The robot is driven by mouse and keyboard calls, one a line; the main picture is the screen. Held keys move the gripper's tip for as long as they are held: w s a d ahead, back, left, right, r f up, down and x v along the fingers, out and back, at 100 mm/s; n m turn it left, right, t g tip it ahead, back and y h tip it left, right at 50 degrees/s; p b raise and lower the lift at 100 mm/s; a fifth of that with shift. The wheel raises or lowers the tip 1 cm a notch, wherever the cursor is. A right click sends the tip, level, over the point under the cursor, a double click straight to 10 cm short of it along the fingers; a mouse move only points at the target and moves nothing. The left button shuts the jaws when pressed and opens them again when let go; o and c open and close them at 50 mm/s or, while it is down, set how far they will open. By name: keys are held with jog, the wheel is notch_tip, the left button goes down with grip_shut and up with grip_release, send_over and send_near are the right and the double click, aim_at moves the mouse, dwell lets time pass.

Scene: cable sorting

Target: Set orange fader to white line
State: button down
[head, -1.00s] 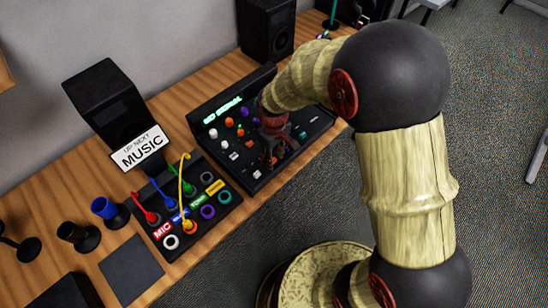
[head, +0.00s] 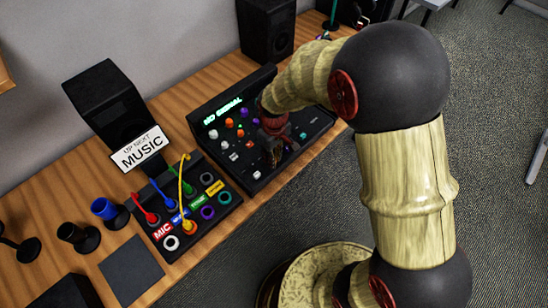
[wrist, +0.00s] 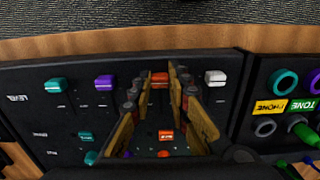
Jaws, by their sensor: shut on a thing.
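The orange fader (wrist: 160,80) is on the black mixer panel (wrist: 30,120). It sits in a row between a purple fader (wrist: 105,82) and a white fader (wrist: 215,78) in the wrist view. My gripper (wrist: 159,76) is shut on the orange fader, one finger on each side. In the head view my gripper (head: 273,155) is down at the front part of the mixer, and the orange fader is hidden there. I cannot make out the white line; the fingers cover part of the panel around the fader.
A teal fader (wrist: 55,84) is further left in the row. Coloured knobs, including an orange one (wrist: 166,134), are on the panel. A patch box (head: 190,215) with coloured cables is beside the mixer. A sign reading MUSIC (head: 139,148) and a speaker (head: 265,28) stand nearby.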

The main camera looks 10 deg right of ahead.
jog(key=shift+w, duration=0.1)
jog(key=shift+w+a+p, duration=0.3)
jog(key=shift+w+a, duration=0.35)
jog(key=shift+w, duration=0.25)
jog(key=shift+w+a+p, duration=0.3)
jog(key=shift+w+a, duration=0.35)
jog(key=shift+w, duration=0.25)
jog(key=c, duration=1.7)
grip_release()
jog(key=shift+r, duration=0.1)
notch_tip(320, 180, up, 12)
jog(key=shift+f, duration=0.1)
